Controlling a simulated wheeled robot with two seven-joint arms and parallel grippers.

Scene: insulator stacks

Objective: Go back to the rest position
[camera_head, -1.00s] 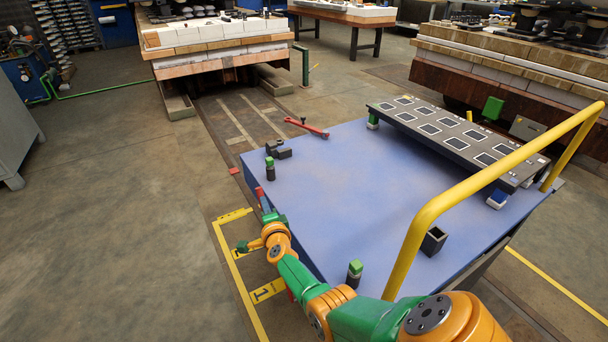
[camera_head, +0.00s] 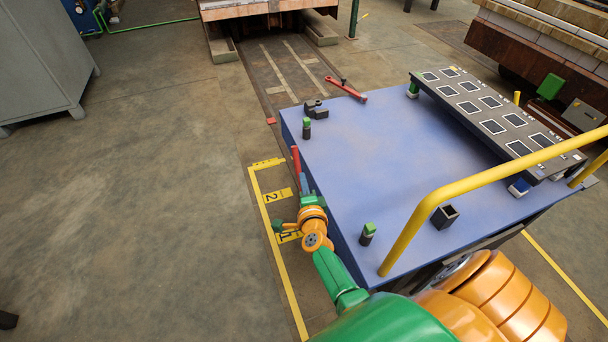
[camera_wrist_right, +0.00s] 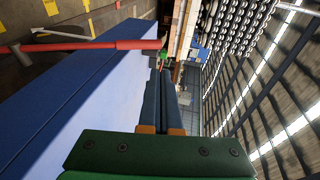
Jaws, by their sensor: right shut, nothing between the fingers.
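My right arm comes in from the bottom right of the head view. Its gripper (camera_head: 303,181) is at the left edge of the blue-topped cart (camera_head: 370,160), with its fingers toward the far end of the cart. In the wrist view the blue fingers of the right gripper (camera_wrist_right: 171,95) lie close together, shut and empty. A red bar (camera_wrist_right: 90,45) crosses the upper left of that view; I cannot tell whether it touches the fingers. A small red piece (camera_head: 296,158) shows by the fingertips in the head view. My left gripper is not in view.
A yellow rail (camera_head: 490,180) rises from the cart's near right side. A grey cabinet (camera_head: 45,55) is far left. Floor on the left is open.

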